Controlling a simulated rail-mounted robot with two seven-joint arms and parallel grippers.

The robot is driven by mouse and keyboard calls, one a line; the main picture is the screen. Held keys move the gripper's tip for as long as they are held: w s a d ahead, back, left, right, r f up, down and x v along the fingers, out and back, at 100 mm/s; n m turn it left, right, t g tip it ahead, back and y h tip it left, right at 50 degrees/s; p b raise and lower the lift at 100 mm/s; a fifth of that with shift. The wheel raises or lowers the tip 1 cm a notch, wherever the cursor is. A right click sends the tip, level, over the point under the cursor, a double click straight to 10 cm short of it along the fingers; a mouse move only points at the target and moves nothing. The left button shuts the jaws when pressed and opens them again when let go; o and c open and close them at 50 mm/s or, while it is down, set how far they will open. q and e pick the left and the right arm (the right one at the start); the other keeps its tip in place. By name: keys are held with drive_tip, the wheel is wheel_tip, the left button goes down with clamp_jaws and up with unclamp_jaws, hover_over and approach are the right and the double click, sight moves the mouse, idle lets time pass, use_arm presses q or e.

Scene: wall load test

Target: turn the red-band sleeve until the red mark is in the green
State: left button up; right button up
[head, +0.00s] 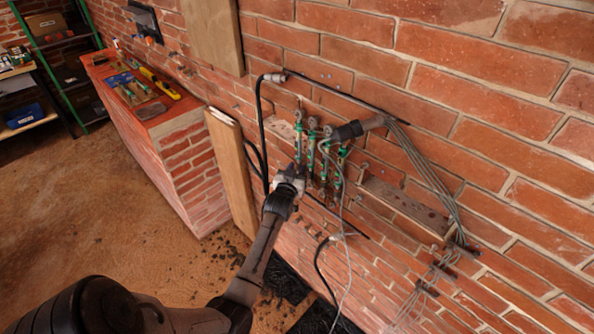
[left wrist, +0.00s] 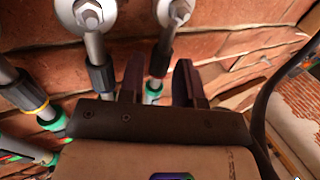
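Several upright rods with green parts (head: 311,150) stand against the brick wall in the head view. My left gripper (head: 297,170) is at the leftmost of them, low on it. In the left wrist view, the two dark fingers of the left gripper (left wrist: 160,75) are apart, on either side of a rod with a dark sleeve (left wrist: 160,60) and a green collar (left wrist: 153,88). A gap shows at the fingers. Another dark sleeve (left wrist: 101,76) is to the left, and a yellow-band sleeve (left wrist: 25,92) is farther left. I cannot make out the red band or red mark. My right gripper is out of view.
A dark cylinder (head: 349,131) and black hoses (head: 263,130) are close to the rods. Grey cables (head: 425,170) run down on the right. A wooden board (head: 232,168) leans left of my gripper. A brick bench (head: 165,150) with tools is farther left.

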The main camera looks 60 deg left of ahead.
use_arm(q)
drive_tip(key=shift+w+a, duration=0.2)
drive_tip(key=shift+w, duration=0.05)
clamp_jaws()
drive_tip(key=shift+w+d+n+g+y+b, duration=0.15)
drive_tip(key=shift+n+g+y+b, duration=0.2)
drive_tip(key=shift+n+g+y, duration=0.4)
drive_tip(key=shift+n+g+y+b, duration=0.75)
drive_tip(key=shift+g+y+b, duration=0.1)
drive_tip(key=shift+g, duration=0.1)
unclamp_jaws()
